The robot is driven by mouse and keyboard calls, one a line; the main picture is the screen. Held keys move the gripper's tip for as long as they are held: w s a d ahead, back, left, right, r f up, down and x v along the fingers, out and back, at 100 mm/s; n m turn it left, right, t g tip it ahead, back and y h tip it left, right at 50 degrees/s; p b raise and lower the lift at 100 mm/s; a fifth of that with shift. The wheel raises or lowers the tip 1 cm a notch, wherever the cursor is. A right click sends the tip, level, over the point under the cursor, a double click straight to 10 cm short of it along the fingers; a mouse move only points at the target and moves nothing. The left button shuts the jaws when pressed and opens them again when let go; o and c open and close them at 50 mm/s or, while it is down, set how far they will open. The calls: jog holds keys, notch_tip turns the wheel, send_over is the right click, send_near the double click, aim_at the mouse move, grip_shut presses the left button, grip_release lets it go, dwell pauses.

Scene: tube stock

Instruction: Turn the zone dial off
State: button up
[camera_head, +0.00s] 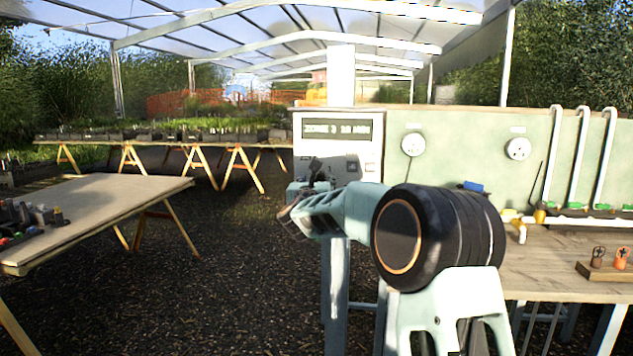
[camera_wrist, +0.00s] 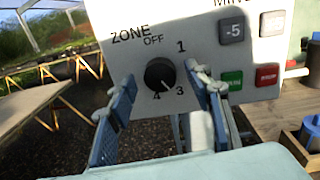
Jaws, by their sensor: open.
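The zone dial (camera_wrist: 160,74) is a round black knob on a pale control panel (camera_wrist: 205,42), under the word ZONE. OFF is printed above it, 1 at upper right, 3 and 4 below. Its pale mark seems to point down and right, near 3. My gripper (camera_wrist: 160,80) is open, with one blue finger on each side of the dial in the wrist view. I cannot tell whether either finger touches it. In the head view my gripper (camera_head: 306,208) is at the lower front of the white control box (camera_head: 369,132), and the dial cannot be made out there.
A green button (camera_wrist: 231,80), a red button (camera_wrist: 267,75) and a dark -5 button (camera_wrist: 232,32) sit right of the dial. A wooden workbench (camera_head: 560,268) stands at right, a table (camera_head: 100,205) at left. Dark gravel floor between them is clear.

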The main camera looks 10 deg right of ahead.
jog(key=c, duration=1.2)
jog(key=shift+o, duration=0.2)
